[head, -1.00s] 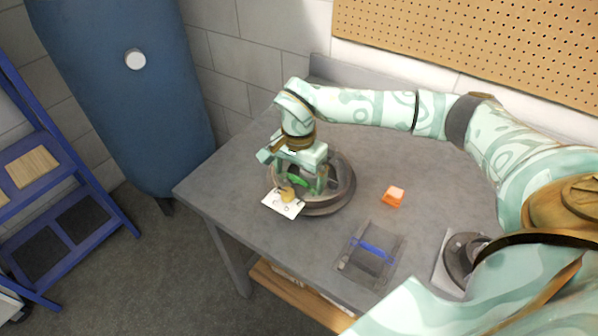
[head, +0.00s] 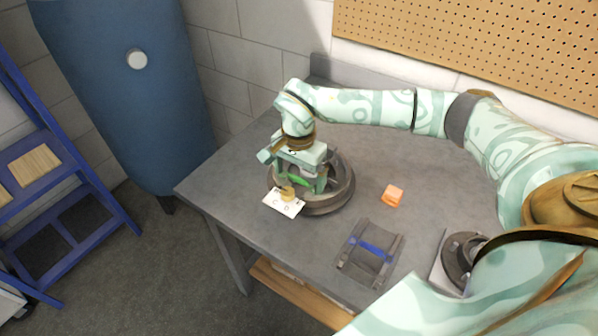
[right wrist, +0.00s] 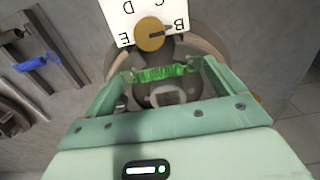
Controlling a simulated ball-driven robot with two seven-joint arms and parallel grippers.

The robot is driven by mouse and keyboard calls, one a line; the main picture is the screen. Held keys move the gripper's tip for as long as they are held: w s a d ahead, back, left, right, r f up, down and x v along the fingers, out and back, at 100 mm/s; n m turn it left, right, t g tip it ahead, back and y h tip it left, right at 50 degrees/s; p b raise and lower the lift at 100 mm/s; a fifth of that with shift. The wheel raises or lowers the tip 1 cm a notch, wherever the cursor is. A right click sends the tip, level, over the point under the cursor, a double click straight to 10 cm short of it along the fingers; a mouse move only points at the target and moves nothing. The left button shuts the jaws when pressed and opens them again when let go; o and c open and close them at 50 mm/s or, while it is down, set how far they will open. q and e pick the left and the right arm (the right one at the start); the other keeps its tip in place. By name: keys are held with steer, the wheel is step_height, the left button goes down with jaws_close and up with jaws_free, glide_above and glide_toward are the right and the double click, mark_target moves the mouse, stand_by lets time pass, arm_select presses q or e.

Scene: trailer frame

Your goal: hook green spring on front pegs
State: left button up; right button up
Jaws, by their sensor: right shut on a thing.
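The green spring (head: 299,181) is held by my right gripper (head: 305,184) over a round dark base on the table. In the right wrist view the green spring (right wrist: 163,73) spans the gap between the two fingers of my right gripper (right wrist: 163,76), which is shut on it. A dark grey frame (head: 346,262) stands on the table to the right, with a blue spring (head: 371,247) lying across it; they also show at the left of the wrist view. Which pegs are the front ones I cannot tell. My left gripper is not in view.
A white lettered card (head: 279,207) with a brass knob (head: 288,193) is at the front of the round base (head: 343,196). An orange block (head: 393,195) and another round dark object (head: 459,262) are on the table. Bare tabletop lies between the round base and the frame.

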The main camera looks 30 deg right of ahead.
steer(key=shift+f, duration=0.2)
steer(key=shift+f, duration=0.2)
steer(key=shift+s+f, duration=0.1)
steer(key=shift+f, duration=0.1)
stand_by(0.6)
